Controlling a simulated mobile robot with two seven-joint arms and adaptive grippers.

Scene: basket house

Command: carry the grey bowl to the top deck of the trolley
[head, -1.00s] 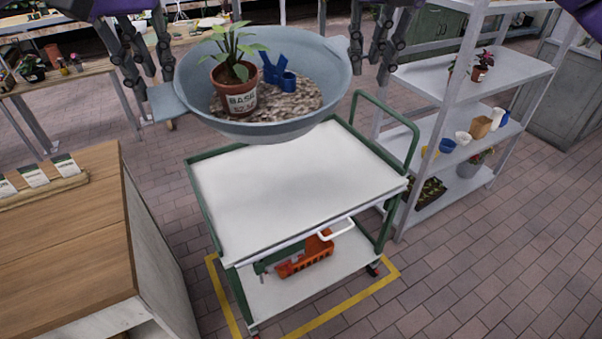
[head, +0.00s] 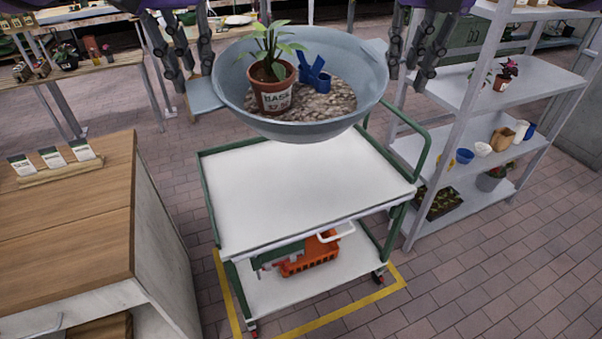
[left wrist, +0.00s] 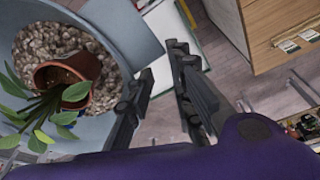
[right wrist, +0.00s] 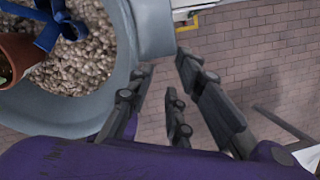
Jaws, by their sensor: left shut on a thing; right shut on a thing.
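The grey bowl (head: 310,132) is a wide blue-grey basin, held level in the air, in front of and above the trolley's far edge in the head view. It holds pebbles (head: 335,103), a potted plant (head: 275,92) with a label, and a blue item (head: 315,75). My left gripper (head: 197,82) is shut on the bowl's left side by its flat handle. My right gripper (head: 406,76) is shut on its right side. The trolley's top deck (head: 300,200) is white, green-framed and empty. In the left wrist view, the pot (left wrist: 65,78) appears tipped by the viewing angle.
A wooden-topped cabinet (head: 70,220) stands left of the trolley, with seed packets on it. A grey shelf rack (head: 515,95) with pots stands close on the right.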

